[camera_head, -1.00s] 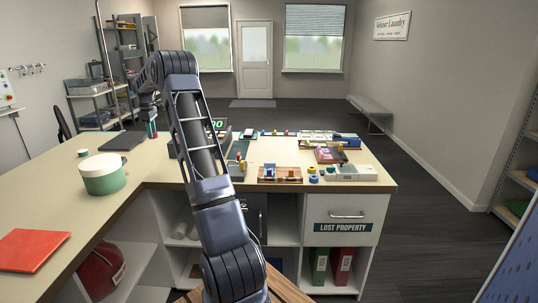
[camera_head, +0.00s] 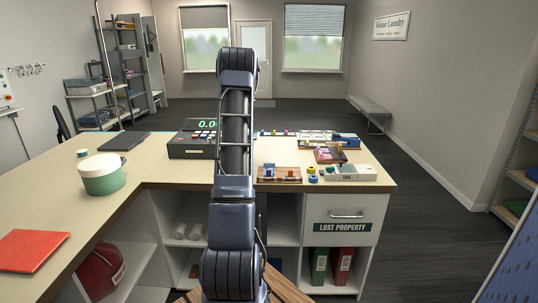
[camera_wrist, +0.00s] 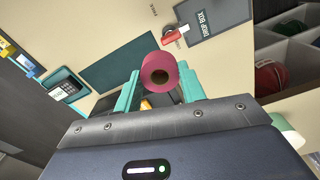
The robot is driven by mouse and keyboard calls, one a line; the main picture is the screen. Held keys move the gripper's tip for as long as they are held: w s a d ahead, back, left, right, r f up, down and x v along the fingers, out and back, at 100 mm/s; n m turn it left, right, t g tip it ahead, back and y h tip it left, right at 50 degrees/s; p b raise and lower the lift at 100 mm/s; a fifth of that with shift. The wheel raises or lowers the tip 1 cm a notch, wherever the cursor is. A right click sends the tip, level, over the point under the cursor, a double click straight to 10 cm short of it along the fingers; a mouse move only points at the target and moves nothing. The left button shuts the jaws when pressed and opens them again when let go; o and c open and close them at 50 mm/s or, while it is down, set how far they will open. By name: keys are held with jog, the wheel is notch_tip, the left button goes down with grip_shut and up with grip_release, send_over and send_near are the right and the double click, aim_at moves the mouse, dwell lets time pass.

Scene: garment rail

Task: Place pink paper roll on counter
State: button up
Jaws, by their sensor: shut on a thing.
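The pink paper roll (camera_wrist: 154,62) shows in the wrist view, its end with the dark hole facing the camera. My gripper (camera_wrist: 158,88) has its teal fingers on either side of it and is shut on the roll. The beige counter (camera_head: 62,200) spans the head view; it also shows beyond the roll in the wrist view (camera_wrist: 105,104). In the head view my arm hides the gripper and the roll. I cannot tell how high the roll is above the counter.
A cash register (camera_head: 190,145) stands left of my arm. A tub with a white lid (camera_head: 102,175), a dark laptop-like slab (camera_head: 125,141) and a red folder (camera_head: 32,250) lie further left. Trays of small items (camera_head: 280,174) crowd the right end. Bare counter lies between tub and register.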

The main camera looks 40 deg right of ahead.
jog(key=s+d+m, duration=0.2)
jog(key=s+d, duration=0.9)
jog(key=s, duration=0.4)
jog(key=s+d+m, duration=0.2)
jog(key=s+d, duration=1)
jog(key=s, duration=0.3)
notch_tip(320, 180, down, 20)
jog(key=shift+r, duration=0.1)
jog(key=o, duration=1)
jog(key=shift+f, duration=0.2)
jog(key=shift+c, duration=0.2)
notch_tip(320, 180, up, 12)
jog(key=shift+r, duration=0.15)
jog(key=shift+a, duration=0.1)
